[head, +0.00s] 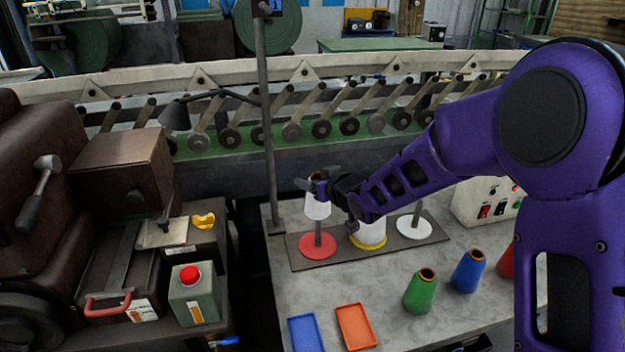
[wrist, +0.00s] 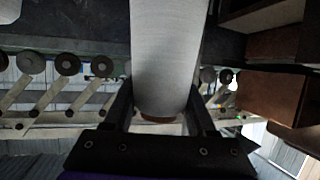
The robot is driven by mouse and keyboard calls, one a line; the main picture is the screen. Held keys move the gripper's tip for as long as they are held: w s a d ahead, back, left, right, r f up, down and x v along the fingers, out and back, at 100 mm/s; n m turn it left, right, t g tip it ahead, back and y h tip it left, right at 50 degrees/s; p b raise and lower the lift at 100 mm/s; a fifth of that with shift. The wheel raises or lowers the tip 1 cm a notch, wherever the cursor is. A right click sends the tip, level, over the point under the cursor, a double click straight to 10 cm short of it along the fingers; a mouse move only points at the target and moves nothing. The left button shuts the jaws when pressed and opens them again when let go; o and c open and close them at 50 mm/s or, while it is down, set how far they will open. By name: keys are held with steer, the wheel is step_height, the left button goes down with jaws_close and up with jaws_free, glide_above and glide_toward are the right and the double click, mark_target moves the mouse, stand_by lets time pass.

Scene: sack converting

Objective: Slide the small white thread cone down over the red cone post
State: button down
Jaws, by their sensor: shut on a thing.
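The small white thread cone (head: 317,207) is upright in my gripper (head: 319,187), which is shut on its upper part. In the wrist view the cone (wrist: 168,55) stands between the two fingers of my gripper (wrist: 161,105), with a brown rim showing at its near end. The red cone post (head: 318,246) has a round red base and a thin grey pin. The cone is in line above the pin, and its lower edge is well above the base. The pin's top is hidden, so I cannot tell how far it is inside the cone.
On the same dark board (head: 297,261), a white cone (head: 369,231) sits on a yellow base, and a white-based post (head: 415,225) is empty. Green (head: 421,292) and blue (head: 468,272) cones stand in front. Blue (head: 305,333) and orange (head: 355,327) trays lie nearby. A pole (head: 267,130) rises left.

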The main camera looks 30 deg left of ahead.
steer(key=shift+f, duration=0.15)
stand_by(0.3)
steer(key=shift+f+b, duration=1)
steer(key=shift+b, duration=0.1)
steer(key=shift+f, duration=0.1)
steer(key=shift+s+d+f+b, duration=0.2)
steer(key=shift+f+b, duration=0.15)
steer(key=shift+b, duration=0.45)
